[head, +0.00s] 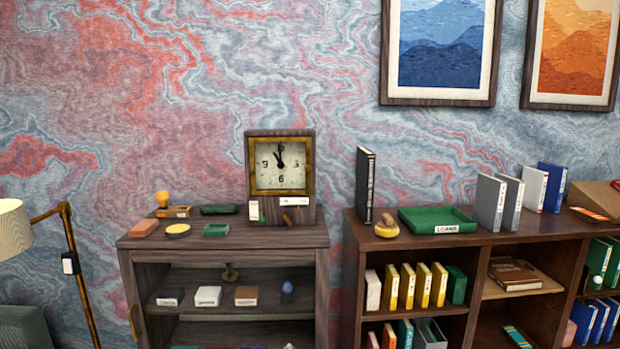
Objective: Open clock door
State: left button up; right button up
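A square clock (280,175) in a dark wooden case stands upright at the back right of the left cabinet's top, against the wall. Its front shows a brass-coloured square frame (253,166) around a pale face with dark numerals and hands. The frame looks flush with the case. Below the face, the case has small white labels and a brownish part (287,219) that I cannot make out. Neither of my grippers is in the head view.
Stamps, small boxes and a green tray (216,230) sit left of the clock on the cabinet (228,243). A taller-stocked shelf with books and a green tray (437,219) stands to the right, past a narrow gap. A lamp (14,230) is at far left.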

aim_at(252, 141)
jog(key=z, duration=0.05)
jog(key=k, duration=0.35)
jog(key=u, duration=0.6)
jog(key=i, duration=1.5)
jog(key=z, duration=0.1)
